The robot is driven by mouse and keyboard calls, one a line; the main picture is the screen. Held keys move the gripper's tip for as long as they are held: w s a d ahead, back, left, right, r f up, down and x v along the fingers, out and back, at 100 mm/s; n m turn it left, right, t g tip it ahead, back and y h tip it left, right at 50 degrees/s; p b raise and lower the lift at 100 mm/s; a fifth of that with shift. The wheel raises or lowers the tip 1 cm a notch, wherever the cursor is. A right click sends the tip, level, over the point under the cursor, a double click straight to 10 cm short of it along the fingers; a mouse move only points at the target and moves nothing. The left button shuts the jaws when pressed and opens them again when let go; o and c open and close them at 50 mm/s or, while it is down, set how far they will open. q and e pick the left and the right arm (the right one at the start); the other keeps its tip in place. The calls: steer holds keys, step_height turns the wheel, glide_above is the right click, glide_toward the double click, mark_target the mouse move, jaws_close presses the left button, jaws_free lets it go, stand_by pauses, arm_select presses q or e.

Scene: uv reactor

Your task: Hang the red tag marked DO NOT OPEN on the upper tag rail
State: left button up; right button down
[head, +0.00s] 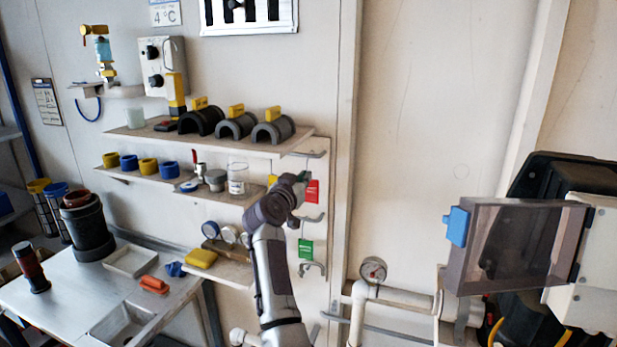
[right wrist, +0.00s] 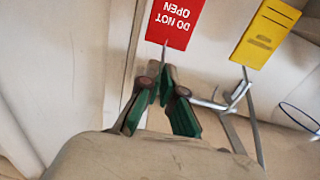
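The red tag marked DO NOT OPEN (right wrist: 176,22) is upside down at the top of the right wrist view, and it shows in the head view (head: 313,191). My right gripper (right wrist: 158,74) has its green-padded fingertips close together around the tag's thin stem. A yellow tag (right wrist: 265,32) is beside it, on a metal hook. A green tag (head: 305,249) hangs lower on the panel. The upper tag rail (head: 310,155) shows above the red tag in the head view, apart from it. My left gripper is out of view.
Shelves with black half-pipe pieces (head: 236,126), coloured rings and jars are left of the gripper. More metal rails (head: 312,218) stick out below the red tag.

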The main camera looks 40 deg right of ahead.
steer(key=shift+f, duration=0.1)
steer(key=c, duration=1.3)
jaws_free()
steer(key=shift+c, duration=0.2)
steer(key=shift+o, duration=0.5)
